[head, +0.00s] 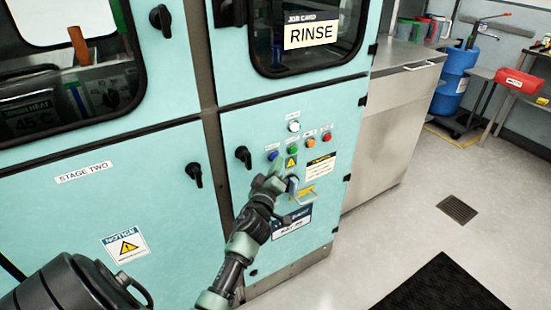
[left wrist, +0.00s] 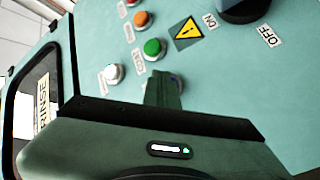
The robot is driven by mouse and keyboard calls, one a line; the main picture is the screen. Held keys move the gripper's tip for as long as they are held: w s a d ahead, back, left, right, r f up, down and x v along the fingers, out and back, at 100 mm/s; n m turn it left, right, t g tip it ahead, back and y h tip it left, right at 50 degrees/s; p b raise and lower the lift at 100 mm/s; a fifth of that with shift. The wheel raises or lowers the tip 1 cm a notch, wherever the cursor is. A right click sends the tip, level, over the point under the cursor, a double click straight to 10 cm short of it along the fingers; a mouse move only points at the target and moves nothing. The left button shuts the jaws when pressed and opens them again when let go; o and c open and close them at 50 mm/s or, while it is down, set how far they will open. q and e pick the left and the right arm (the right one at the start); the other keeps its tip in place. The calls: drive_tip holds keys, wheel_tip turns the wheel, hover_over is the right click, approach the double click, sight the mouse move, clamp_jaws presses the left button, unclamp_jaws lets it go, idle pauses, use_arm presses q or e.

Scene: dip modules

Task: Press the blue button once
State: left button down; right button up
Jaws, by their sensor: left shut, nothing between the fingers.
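The blue button (head: 273,155) sits at the left end of a row of coloured buttons on the teal cabinet front. My left gripper (head: 276,168) is shut and empty, its tip just below the blue button in the head view. In the left wrist view the closed fingers (left wrist: 163,92) cover most of the blue button, with only a thin bluish edge showing beside them. I cannot tell whether the fingertips touch it. My right gripper is in neither view.
Near the blue button are a green button (left wrist: 154,48), an orange button (left wrist: 142,19), a red button (head: 326,137) and a white button (left wrist: 113,75). A yellow warning label (left wrist: 187,33) and a rotary switch (left wrist: 243,8) are close by. A black door handle (head: 243,156) juts out at the left.

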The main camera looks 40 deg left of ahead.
use_arm(q)
drive_tip(key=shift+r, duration=0.1)
drive_tip(key=shift+s+d, duration=0.35)
drive_tip(key=shift+d, duration=0.35)
drive_tip(key=d, duration=0.1)
drive_tip(key=s+d, duration=0.1)
drive_tip(key=d, duration=0.1)
drive_tip(key=s+d, duration=0.1)
drive_tip(key=shift+d+b, duration=0.3)
drive_tip(key=shift+d, duration=0.05)
idle(0.8)
